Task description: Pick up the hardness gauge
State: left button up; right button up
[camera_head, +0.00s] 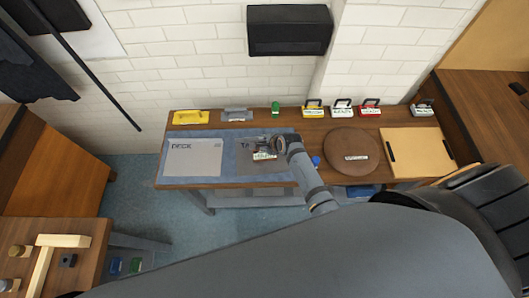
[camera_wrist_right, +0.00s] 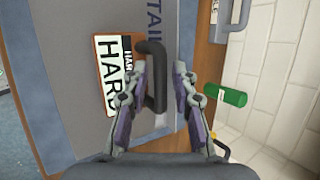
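The hardness gauge (camera_wrist_right: 108,70) is a small orange-edged block with a white label reading "HARD" and a black handle (camera_wrist_right: 156,75). It lies on a grey panel on the table. In the head view its pale label (camera_head: 264,156) shows beside my right gripper (camera_head: 270,146), which partly hides it. In the right wrist view my right gripper (camera_wrist_right: 162,77) is open. Its two fingers appear on either side of the black handle, with a gap to the right finger. I cannot tell whether the left finger touches the handle. My left gripper is not in view.
Several labelled, black-handled blocks (camera_head: 342,110) stand along the table's back edge, with a green cylinder (camera_head: 275,108) and a yellow tool (camera_head: 190,117). A round brown disc (camera_head: 352,150) and a tan board (camera_head: 416,152) lie to the right. A "DECK" panel (camera_head: 192,160) lies left.

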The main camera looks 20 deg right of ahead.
grip_shut()
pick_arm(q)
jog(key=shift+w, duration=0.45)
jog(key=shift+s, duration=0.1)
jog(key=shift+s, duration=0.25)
pick_arm(e)
jog(key=shift+w+r, duration=0.1)
jog(key=shift+r, duration=0.1)
notch_tip(320, 180, up, 3)
jog(key=shift+f, duration=0.1)
notch_tip(320, 180, up, 6)
jog(key=f+b, duration=0.1)
send_over(272, 157)
pick_arm(q)
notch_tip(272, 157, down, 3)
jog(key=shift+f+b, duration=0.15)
jog(key=shift+b, duration=0.95)
pick_arm(e)
jog(key=s+d+r, duration=0.2)
jog(key=s+r, duration=0.3)
jog(key=s, duration=0.3)
jog(key=shift+d, duration=0.4)
